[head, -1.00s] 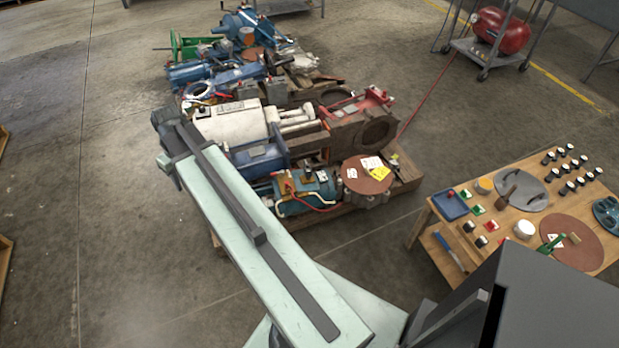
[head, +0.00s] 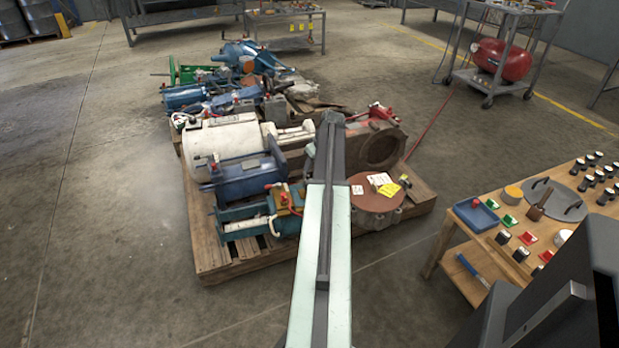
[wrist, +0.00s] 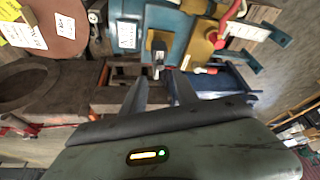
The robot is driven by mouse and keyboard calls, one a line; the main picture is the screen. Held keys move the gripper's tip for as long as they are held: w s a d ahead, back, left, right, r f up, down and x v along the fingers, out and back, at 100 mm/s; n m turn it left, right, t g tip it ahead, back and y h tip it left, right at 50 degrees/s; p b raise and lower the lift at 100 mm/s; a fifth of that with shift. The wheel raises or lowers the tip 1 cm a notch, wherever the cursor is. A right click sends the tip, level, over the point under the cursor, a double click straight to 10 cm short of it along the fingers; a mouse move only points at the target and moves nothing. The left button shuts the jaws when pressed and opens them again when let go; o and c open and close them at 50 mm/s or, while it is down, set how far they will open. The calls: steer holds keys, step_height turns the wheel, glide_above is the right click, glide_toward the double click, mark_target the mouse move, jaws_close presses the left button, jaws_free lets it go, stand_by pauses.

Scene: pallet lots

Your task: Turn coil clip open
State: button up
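A teal-blue machine (head: 240,213) with a brass-coloured block and red knob lies at the pallet's near edge. In the wrist view its blue body (wrist: 168,25) fills the top middle. A small brass plate with a dark metal tab (wrist: 158,58) on it may be the coil clip; I cannot be sure. My gripper (wrist: 158,84) is open and empty, its two dark fingers apart, with the tab just beyond the gap between them. I see no contact. In the head view my arm covers the machine's right end, and the fingers cannot be made out.
A brown round plate with tags (head: 375,194) lies to the right of my arm on the wooden pallet (head: 215,255). White and blue motors crowd the pallet behind. A workbench (head: 440,240) with small parts stands right. The floor at left is clear.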

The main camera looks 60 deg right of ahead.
mark_target(308, 175)
steer(key=b+x, duration=0.5)
steer(key=x, duration=0.1)
steer(key=shift+w+f, duration=0.1)
steer(key=shift+f, duration=0.25)
steer(key=shift+r, duration=0.1)
jaws_close()
steer(key=shift+d, duration=0.2)
steer(key=shift+a, duration=0.2)
